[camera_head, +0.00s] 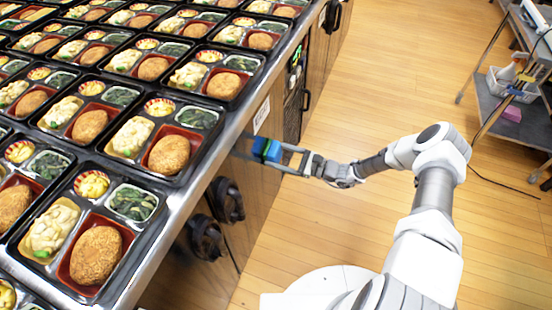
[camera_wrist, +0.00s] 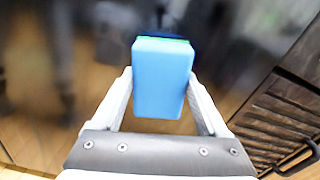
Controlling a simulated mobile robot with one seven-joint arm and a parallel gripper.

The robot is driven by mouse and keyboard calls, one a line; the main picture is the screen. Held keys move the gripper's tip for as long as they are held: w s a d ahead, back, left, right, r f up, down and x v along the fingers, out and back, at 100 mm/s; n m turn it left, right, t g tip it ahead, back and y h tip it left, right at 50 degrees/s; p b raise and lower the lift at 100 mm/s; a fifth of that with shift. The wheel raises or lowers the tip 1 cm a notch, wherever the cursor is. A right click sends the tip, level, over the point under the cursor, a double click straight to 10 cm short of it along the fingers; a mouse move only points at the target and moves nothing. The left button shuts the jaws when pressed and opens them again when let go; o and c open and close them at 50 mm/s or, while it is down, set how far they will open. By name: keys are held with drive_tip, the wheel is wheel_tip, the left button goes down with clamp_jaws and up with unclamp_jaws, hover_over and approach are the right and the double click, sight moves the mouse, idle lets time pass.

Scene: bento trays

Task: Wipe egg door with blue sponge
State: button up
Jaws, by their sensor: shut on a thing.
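A blue sponge (camera_head: 266,149) is held between the two fingers of my gripper (camera_head: 283,155), beside the front of the counter in the head view. In the wrist view the sponge (camera_wrist: 162,78) sits between the fingertips of my gripper (camera_wrist: 162,95), which is shut on it, with a darker green-blue edge at its far side. The brown cabinet front (camera_head: 247,195) lies just beyond the sponge. I cannot tell whether the sponge touches it. No door marked with an egg can be made out.
Bento trays (camera_head: 160,150) in rows cover the counter top, whose metal edge (camera_head: 195,190) is close to my gripper. Dark handles (camera_head: 227,199) stick out from the cabinet below. A metal rack (camera_head: 500,100) stands at the far right. The wooden floor (camera_head: 390,70) between is clear.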

drive_tip(key=shift+v, duration=3.05)
drive_tip(key=shift+d, duration=0.1)
drive_tip(key=shift+v, duration=1.45)
